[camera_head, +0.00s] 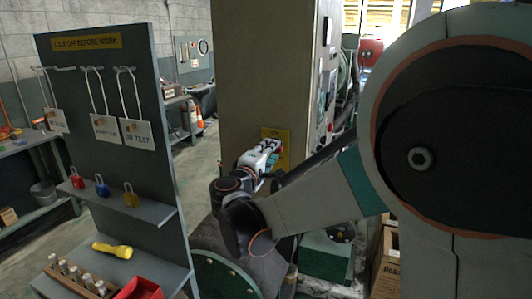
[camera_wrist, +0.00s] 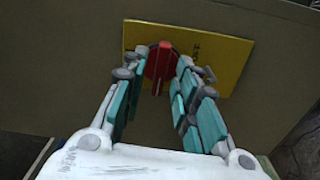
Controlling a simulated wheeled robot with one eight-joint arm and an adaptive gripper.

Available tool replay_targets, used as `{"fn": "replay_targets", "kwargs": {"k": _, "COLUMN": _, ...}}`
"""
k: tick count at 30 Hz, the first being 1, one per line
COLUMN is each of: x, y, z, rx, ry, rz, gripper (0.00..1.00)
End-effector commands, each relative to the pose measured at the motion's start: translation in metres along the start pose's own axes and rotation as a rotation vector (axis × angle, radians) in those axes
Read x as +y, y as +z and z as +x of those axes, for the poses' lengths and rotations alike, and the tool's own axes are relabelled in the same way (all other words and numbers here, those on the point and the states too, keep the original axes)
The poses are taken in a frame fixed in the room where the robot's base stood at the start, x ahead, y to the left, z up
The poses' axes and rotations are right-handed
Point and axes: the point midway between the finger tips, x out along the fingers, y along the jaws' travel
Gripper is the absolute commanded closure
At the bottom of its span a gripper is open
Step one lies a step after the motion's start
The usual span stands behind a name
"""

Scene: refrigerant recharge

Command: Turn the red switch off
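The red switch (camera_wrist: 161,62) sits on a yellow plate (camera_wrist: 222,62) fixed to a grey-brown cabinet face in the wrist view. My gripper (camera_wrist: 162,70) reaches up to it with its teal-padded fingers apart. One fingertip is on each side of the switch; I cannot tell whether either touches it. In the head view the yellow plate (camera_head: 284,140) shows low on the pillar-like cabinet (camera_head: 258,60), and my gripper (camera_head: 272,148) is in front of it. The switch is hidden there behind my gripper.
A dark lockout board (camera_head: 110,130) with hanging tags, small padlocks and a yellow flashlight (camera_head: 112,249) stands at the left. A red bin (camera_head: 140,288) is on its lower shelf. Green equipment (camera_head: 325,258) and a cardboard box (camera_head: 388,265) stand below my arm.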

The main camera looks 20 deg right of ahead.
Motion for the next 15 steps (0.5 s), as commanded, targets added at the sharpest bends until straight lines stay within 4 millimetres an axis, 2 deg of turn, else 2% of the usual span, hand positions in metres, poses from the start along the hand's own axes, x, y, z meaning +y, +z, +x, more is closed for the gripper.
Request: {"fn": "replay_targets", "kwargs": {"k": 15, "x": 0.0, "y": -0.001, "z": -0.043, "rx": 0.001, "ry": 0.0, "rz": 0.001, "gripper": 0.72}}
